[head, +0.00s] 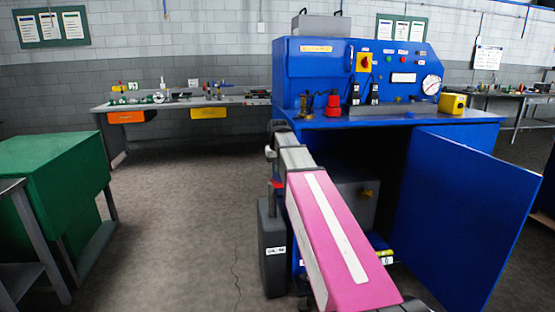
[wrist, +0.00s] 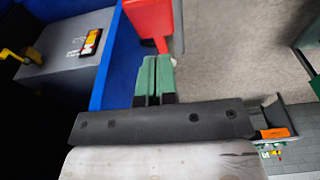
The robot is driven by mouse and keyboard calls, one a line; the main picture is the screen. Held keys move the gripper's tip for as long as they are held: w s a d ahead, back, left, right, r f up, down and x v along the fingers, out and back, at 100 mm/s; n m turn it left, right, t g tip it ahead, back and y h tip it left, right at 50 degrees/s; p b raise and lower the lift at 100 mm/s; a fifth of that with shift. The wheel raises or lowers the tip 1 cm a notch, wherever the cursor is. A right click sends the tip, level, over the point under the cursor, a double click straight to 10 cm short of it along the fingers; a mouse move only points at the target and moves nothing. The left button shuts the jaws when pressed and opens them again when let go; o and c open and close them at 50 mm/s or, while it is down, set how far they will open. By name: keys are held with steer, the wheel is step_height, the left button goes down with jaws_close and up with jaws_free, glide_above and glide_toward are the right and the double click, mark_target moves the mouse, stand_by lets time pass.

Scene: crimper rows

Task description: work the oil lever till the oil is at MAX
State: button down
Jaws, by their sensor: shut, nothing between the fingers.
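My gripper (wrist: 155,62) shows in the wrist view with its two green fingers together and nothing between them. A bright red part (wrist: 149,18) lies just past the fingertips; whether they touch it is unclear, and I cannot tell whether it is the oil lever. In the head view, a dark grey canister-like body (head: 272,245) with a small white label stands at the left of the blue machine's opening, with a small red part above it. The label is too small to read surely. My arm hides much of this area, and no MAX mark is readable.
The blue machine (head: 300,75) has an open door (head: 465,215) at right. A grey box (head: 349,190) with a yellow handle sits inside; it also shows in the wrist view (wrist: 62,65). A green cabinet (head: 50,170) stands left. The floor between (head: 180,220) is clear.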

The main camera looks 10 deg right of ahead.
steer(key=shift+s+f, duration=0.35)
steer(key=shift+f, duration=0.5)
steer(key=shift+s+f, duration=0.35)
steer(key=shift+f, duration=0.5)
steer(key=shift+f, duration=0.1)
steer(key=shift+s+f+t, duration=0.3)
steer(key=shift+s+f, duration=0.15)
step_height(320, 180, down, 17)
steer(key=s+t, duration=0.1)
steer(key=t, duration=0.3)
steer(key=shift+s, duration=0.3)
steer(key=shift+s+r, duration=0.1)
